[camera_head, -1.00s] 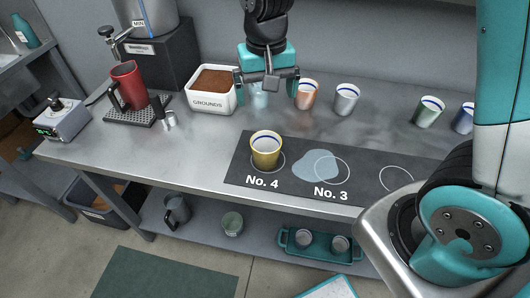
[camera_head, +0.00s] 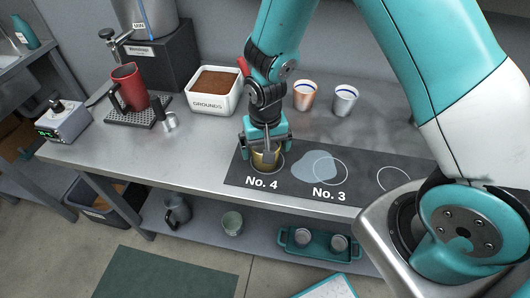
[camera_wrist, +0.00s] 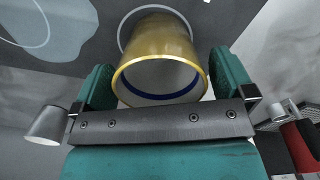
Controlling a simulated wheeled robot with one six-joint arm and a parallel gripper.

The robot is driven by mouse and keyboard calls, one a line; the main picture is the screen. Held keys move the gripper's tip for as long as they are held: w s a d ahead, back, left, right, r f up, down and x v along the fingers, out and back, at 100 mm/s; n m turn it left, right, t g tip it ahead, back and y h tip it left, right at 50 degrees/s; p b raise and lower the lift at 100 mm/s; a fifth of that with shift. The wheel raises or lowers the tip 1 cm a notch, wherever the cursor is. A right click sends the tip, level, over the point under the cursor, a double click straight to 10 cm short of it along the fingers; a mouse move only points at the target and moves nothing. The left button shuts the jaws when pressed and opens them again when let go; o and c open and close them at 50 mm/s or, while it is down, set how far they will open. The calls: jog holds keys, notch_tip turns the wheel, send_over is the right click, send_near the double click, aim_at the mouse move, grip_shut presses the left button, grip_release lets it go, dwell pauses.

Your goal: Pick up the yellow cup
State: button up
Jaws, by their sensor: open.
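The yellow cup (camera_head: 266,160) stands upright on the dark mat (camera_head: 362,186), at the circle marked No. 4. My gripper (camera_head: 267,154) is above it and hides much of it in the head view. In the wrist view the cup (camera_wrist: 160,52) shows its yellow wall and its open mouth with a blue line inside. My open gripper (camera_wrist: 165,82) has one teal finger on each side of the cup. A gap shows on at least one side, and I cannot tell whether either finger touches it.
A copper cup (camera_head: 305,96) and a silver cup (camera_head: 344,101) stand behind on the steel table. The white grounds bin (camera_head: 214,92) is behind and left. A bluish puddle (camera_head: 316,168) lies on the mat near No. 3.

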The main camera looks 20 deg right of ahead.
jog(key=shift+f, duration=0.5)
jog(key=shift+c, duration=0.2)
jog(key=c, duration=1)
jog(key=shift+r, duration=0.1)
